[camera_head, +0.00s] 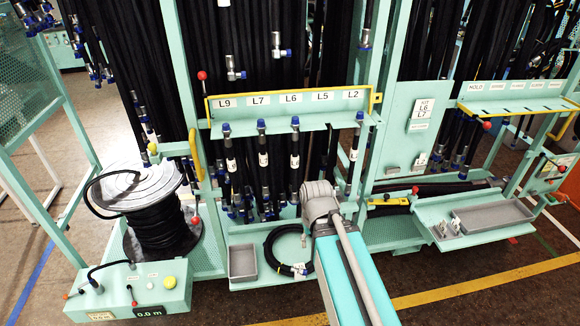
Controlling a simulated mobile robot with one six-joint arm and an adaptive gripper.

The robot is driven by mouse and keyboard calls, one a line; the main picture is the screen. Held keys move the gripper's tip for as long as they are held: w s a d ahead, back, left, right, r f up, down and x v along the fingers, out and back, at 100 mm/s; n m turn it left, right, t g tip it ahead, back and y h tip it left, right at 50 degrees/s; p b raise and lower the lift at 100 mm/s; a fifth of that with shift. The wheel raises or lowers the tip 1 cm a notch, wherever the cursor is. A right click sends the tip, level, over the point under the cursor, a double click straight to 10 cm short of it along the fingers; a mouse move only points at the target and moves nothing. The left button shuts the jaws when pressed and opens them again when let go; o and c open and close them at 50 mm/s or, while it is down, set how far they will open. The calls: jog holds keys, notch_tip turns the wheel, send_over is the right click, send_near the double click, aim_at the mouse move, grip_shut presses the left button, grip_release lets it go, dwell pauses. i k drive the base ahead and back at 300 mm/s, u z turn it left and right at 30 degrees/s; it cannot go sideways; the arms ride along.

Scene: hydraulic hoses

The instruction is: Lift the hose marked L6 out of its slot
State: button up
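The L6 hose (295,142) hangs upright in the slot under the L6 label (291,98). It is black, with a blue cap on top and a white tag lower down. The labelled rail (275,117) is pale green with a yellow edge frame. My arm rises from the bottom of the view, and its grey upper joint is just right of the hose's lower part. I cannot make out my gripper; it seems hidden behind the arm.
Similar hoses hang under L9 (228,150), L7 (262,148) and L2 (355,150); no capped hose shows under L5. Below are a grey tray (242,262) and a coiled hose (268,258). A hose reel (160,222) stands left. Open floor lies in front.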

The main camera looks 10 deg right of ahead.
aim_at(294, 201)
jog(key=z, duration=0.1)
jog(key=i, duration=0.95)
jog(key=u, duration=0.1)
